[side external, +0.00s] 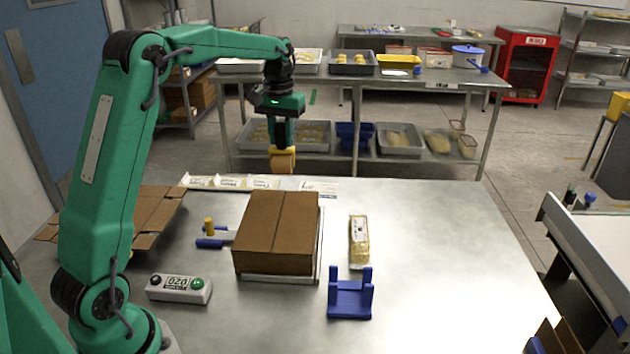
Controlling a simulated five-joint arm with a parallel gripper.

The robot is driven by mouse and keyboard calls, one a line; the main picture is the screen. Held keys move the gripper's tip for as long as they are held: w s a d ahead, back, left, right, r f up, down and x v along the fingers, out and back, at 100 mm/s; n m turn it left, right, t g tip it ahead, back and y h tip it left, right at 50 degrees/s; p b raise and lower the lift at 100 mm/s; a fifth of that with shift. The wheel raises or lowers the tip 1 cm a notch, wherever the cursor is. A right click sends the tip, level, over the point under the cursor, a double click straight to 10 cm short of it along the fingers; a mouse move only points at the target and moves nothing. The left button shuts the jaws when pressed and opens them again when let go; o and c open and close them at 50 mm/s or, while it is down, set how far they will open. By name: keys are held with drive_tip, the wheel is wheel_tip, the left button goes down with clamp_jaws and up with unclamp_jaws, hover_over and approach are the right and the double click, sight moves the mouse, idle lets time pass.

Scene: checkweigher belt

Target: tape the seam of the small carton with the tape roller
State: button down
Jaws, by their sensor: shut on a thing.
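The small carton (277,235) is a closed brown box. Its seam shows as a thin line running front to back along the middle of the top, and no tape shows on it. My gripper (282,146) is shut on a tan-orange, rounded thing that looks like the tape roller (282,161). It hangs in the air above the far end of the carton, apart from it. The roller's details are too small to tell. The carton rests on a pale, thin plate (276,279).
An empty blue stand (350,300), a wrapped yellowish pack (359,241) and a control box (179,289) with a display surround the carton. A blue-handled tool (211,239) lies at its left. Flat cardboard (155,212) lies further left. The metal table (450,260) is clear at right.

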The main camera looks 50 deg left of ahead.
sight(280, 167)
drive_tip(key=shift+f, duration=0.2)
drive_tip(key=shift+f, duration=2.9)
drive_tip(key=shift+f, duration=0.45)
drive_tip(key=shift+s+d, duration=0.1)
drive_tip(key=shift+d, duration=0.05)
drive_tip(key=shift+s+d, duration=1)
drive_tip(key=shift+s, duration=0.05)
drive_tip(key=shift+s+d, duration=0.1)
drive_tip(key=shift+s+d+r, duration=0.1)
drive_tip(key=shift+s+d, duration=1)
